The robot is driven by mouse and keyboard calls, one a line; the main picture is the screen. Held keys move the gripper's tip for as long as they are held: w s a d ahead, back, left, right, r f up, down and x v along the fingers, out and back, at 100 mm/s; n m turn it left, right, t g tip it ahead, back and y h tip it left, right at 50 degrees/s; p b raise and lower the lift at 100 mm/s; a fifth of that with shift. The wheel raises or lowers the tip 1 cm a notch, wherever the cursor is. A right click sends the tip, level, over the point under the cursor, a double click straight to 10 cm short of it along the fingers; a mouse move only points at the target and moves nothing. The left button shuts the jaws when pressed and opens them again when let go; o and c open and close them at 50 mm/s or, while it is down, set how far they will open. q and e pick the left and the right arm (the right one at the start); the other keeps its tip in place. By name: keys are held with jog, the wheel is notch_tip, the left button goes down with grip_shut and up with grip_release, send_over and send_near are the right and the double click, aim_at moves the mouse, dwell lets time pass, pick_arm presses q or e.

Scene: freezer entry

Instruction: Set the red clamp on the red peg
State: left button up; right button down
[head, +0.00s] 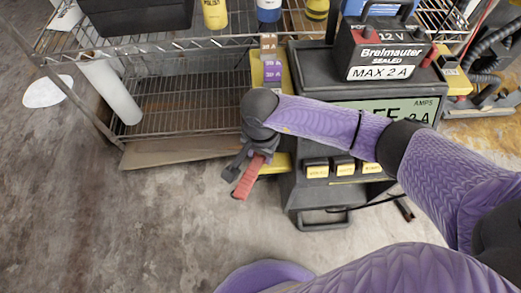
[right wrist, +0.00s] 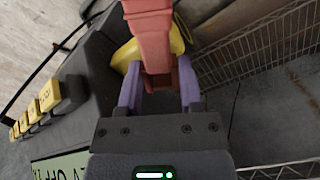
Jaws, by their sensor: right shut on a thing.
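The red clamp (head: 249,177) is held in my right gripper (head: 246,164), in front of the left side of the dark charger cabinet (head: 318,70), above the floor. In the right wrist view the clamp (right wrist: 152,42) stands between the two purple fingers (right wrist: 159,88), which are shut on it. A yellow part (right wrist: 123,56) shows behind the clamp there. I cannot make out a red peg for certain in either view; my arm covers part of the cabinet's front and left side. My left gripper is not in view.
A black 12 V battery (head: 385,52) sits on the cabinet. Yellow switches (head: 343,166) line its front, and a bar handle (head: 322,219) sticks out low. A wire shelf (head: 180,105) with a white roll (head: 112,92) stands to the left. The floor at front left is clear.

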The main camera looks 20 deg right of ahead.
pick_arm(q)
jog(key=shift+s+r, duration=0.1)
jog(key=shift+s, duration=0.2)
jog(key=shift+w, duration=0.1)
pick_arm(e)
jog(key=shift+f, duration=0.1)
jog(key=shift+f, duration=0.3)
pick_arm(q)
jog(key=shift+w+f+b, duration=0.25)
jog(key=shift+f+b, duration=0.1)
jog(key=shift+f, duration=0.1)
pick_arm(e)
jog(key=shift+f, duration=0.1)
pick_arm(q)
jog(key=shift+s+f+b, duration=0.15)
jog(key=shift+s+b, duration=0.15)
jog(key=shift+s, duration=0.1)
pick_arm(e)
jog(key=shift+f, duration=0.4)
jog(key=shift+f, duration=0.2)
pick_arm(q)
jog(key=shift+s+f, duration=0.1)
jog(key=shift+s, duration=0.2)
pick_arm(e)
jog(key=shift+f, duration=0.1)
pick_arm(q)
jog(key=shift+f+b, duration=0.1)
jog(key=shift+b, duration=0.2)
pick_arm(e)
jog(key=shift+f, duration=0.2)
